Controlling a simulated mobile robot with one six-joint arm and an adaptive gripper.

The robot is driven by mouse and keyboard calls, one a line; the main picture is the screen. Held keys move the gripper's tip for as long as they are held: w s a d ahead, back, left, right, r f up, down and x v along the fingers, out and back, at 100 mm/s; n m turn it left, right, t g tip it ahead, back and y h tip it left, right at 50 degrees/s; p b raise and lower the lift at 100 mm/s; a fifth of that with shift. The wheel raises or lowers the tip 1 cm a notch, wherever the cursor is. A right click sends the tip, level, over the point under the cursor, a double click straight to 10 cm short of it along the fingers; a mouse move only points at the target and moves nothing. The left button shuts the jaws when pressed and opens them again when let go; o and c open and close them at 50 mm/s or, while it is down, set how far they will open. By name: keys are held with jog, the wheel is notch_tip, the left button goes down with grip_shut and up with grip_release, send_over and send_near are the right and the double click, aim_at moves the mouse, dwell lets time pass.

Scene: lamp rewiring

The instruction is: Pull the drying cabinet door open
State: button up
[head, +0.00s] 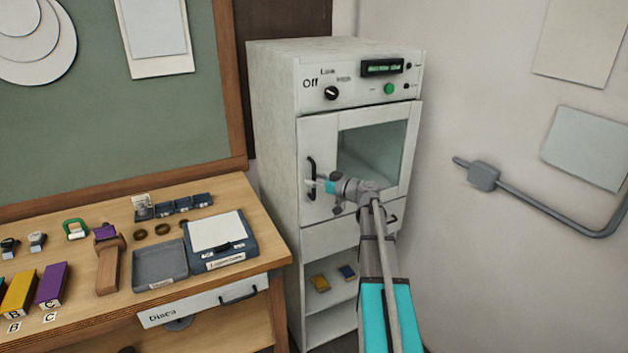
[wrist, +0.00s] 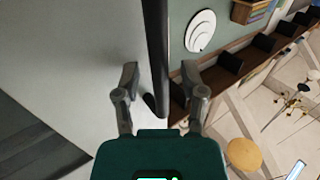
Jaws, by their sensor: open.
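The drying cabinet (head: 272,130) stands against the back wall, and its windowed door (head: 318,140) looks closed. A black vertical handle (head: 311,165) is on the door's left side. My gripper (head: 317,184) is at the handle's lower part, reaching in from the right. In the wrist view my gripper (wrist: 160,75) is open, with one finger on each side of the handle (wrist: 157,45). The door face (wrist: 75,65) fills the left of that view. I cannot tell whether either finger touches the handle.
A wooden workbench (head: 235,190) with trays, coloured blocks and small parts stands left of the cabinet. Below the door are a drawer and open shelves (head: 328,305) with two small items. A grey wall rail (head: 540,206) is on the right. Floor shows in the wrist view.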

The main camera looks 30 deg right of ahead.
grip_shut()
jog(key=shift+d, duration=0.1)
dwell(0.4)
